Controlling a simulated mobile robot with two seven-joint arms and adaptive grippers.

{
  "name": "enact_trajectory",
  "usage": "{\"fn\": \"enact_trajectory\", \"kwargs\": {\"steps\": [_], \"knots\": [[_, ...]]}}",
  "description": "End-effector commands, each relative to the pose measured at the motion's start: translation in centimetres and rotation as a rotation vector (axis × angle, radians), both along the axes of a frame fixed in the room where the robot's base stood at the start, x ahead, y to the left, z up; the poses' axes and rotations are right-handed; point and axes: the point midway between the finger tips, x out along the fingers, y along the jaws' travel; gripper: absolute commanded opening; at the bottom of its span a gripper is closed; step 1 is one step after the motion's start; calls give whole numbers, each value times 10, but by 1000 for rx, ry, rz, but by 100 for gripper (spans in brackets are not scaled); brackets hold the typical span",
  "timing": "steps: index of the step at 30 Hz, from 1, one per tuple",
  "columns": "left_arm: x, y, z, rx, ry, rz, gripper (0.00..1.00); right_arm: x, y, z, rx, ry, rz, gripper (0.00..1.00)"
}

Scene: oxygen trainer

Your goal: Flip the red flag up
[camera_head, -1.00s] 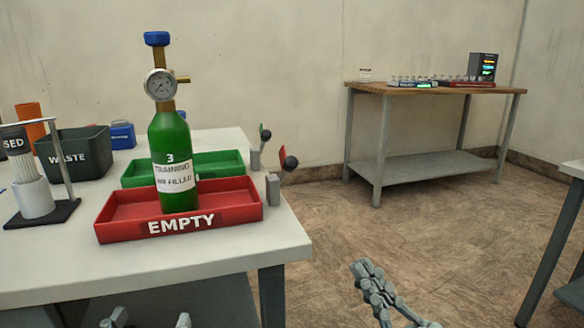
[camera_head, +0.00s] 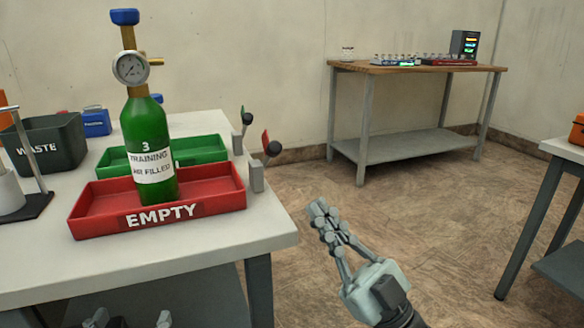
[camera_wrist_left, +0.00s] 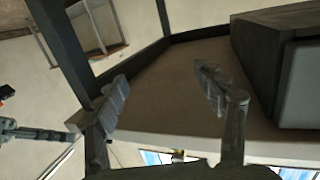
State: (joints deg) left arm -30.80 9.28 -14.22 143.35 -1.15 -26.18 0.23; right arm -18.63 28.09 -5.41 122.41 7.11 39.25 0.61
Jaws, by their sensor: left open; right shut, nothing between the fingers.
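The red flag (camera_head: 265,139) is a small red plate by a black ball knob, on a grey block (camera_head: 256,178) at the table's right edge, beside the red EMPTY tray (camera_head: 90,218). Its exact tilt is hard to tell. My right gripper (camera_head: 318,210) is shut and empty, in the air right of the table, lower in the picture than the flag and apart from it. My left gripper (camera_head: 132,321) shows only its tips at the bottom edge, below the tabletop's front edge. It is open and empty in the left wrist view (camera_wrist_left: 165,90).
A green cylinder (camera_head: 150,125) stands in the red tray. A green tray (camera_head: 190,151) lies behind, with a similar knob and block (camera_head: 238,142) beside it. A waste bin (camera_head: 45,145) stands left. Open floor separates this table from the wooden bench (camera_head: 410,69).

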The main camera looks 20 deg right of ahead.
Motion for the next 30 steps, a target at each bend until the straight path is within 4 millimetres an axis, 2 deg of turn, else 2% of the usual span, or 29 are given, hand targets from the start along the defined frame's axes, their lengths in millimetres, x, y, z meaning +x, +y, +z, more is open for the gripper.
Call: {"fn": "enact_trajectory", "kwargs": {"steps": [1, 6, 12, 30], "knots": [[0, 3, -5, 14, 27, 6, 70, 7, 5, 12, 2, -7, 1, 0], [-2, 14, -24, 54, 116, 25, 70, 26, 18, 35, 1, -5, 1, 0], [-4, 23, -40, 85, 187, 41, 70, 41, 28, 51, 1, -2, -1, 0], [-6, 26, -46, 97, 219, 48, 70, 45, 32, 56, 0, 3, 0, 0]]}}
